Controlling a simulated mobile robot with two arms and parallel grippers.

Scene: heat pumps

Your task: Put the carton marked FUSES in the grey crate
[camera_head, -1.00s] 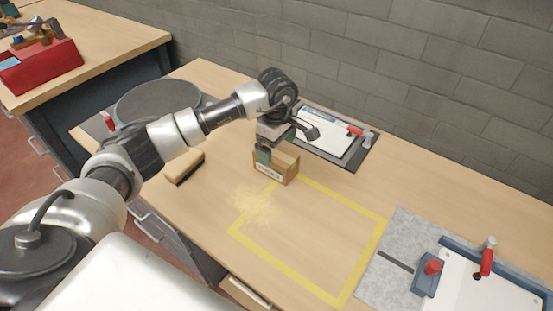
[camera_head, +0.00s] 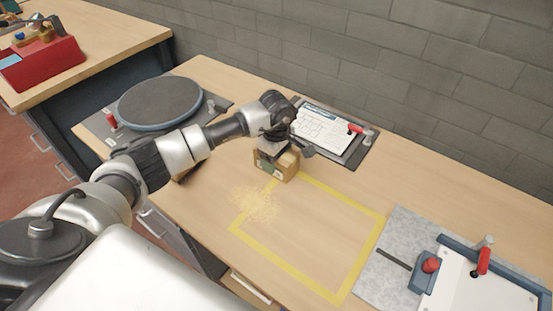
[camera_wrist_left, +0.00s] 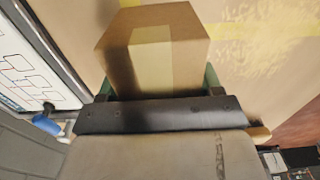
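A small brown carton (camera_head: 286,168) stands on the bench at the far corner of a yellow taped square. A pale label shows on its near side, partly covered; I cannot read it. My left gripper (camera_head: 269,160) is lowered over the carton, its green fingers on either side. In the left wrist view the carton (camera_wrist_left: 155,45) sits between the fingers, a pale tape strip over it. The fingers are spread about as wide as the carton; a firm grip is not evident. My right gripper and a grey crate are not in view.
A clipboard-like board with a white sheet (camera_head: 325,128) lies just behind the carton. A round dark turntable (camera_head: 160,102) is at the left, and a grey mat with a clamp fixture (camera_head: 428,275) at the right. The taped square (camera_head: 310,235) is empty, with yellowish dust at its left.

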